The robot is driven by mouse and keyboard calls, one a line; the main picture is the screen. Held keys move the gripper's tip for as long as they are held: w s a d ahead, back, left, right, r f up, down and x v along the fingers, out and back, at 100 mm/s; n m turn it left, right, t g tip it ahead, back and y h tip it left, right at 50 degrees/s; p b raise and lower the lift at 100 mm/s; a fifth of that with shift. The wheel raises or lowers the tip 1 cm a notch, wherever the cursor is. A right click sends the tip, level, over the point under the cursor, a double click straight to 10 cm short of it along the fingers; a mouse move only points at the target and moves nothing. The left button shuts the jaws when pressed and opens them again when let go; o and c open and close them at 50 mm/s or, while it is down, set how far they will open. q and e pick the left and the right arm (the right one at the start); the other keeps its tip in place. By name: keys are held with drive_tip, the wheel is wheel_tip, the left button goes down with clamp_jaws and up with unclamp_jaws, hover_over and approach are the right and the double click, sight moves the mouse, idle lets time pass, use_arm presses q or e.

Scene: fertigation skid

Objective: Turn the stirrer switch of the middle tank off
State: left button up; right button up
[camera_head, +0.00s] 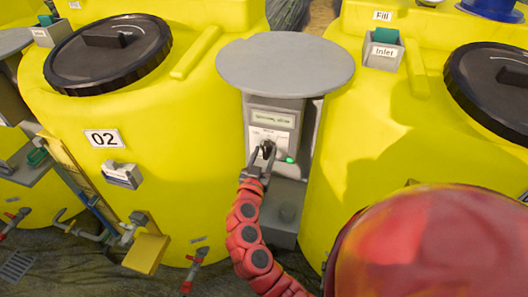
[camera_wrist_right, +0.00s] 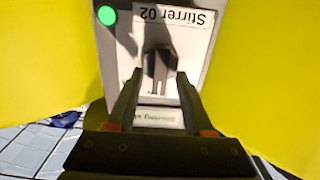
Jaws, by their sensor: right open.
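The stirrer switch, a dark bar-shaped knob (camera_wrist_right: 158,66), sits on a white plate (camera_wrist_right: 190,50) labelled "Stirrer 02", upside down in the right wrist view. Its bar stands about vertical there. A green light (camera_wrist_right: 107,15) glows beside it and also shows in the head view (camera_head: 290,159). My right gripper (camera_head: 264,159) is at the knob, its open fingers (camera_wrist_right: 160,76) on either side of it; I cannot tell if they touch it. The yellow tank marked 02 (camera_head: 160,185) stands left of the control box (camera_head: 256,103). My left gripper is not in view.
A round grey top (camera_head: 285,63) overhangs the control box, above my right gripper. A second yellow tank (camera_head: 365,150) stands close on the right. Pipes and a yellow bracket (camera_head: 147,251) stick out at the lower left. A large red rounded shape covers the lower right.

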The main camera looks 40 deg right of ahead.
drive_tip(key=shift+c, duration=0.2)
clamp_jaws()
drive_tip(key=shift+f, duration=0.1)
drive_tip(key=shift+n+b, duration=0.7)
drive_tip(key=shift+n, duration=0.4)
drive_tip(key=shift+w+a+n+b, duration=0.1)
drive_tip(key=shift+n+b, duration=0.25)
drive_tip(key=shift+n, duration=0.45)
drive_tip(key=shift+n+b, duration=0.35)
drive_tip(key=shift+n, duration=0.85)
drive_tip(key=shift+w+n, duration=0.1)
drive_tip(key=shift+n, duration=1.3)
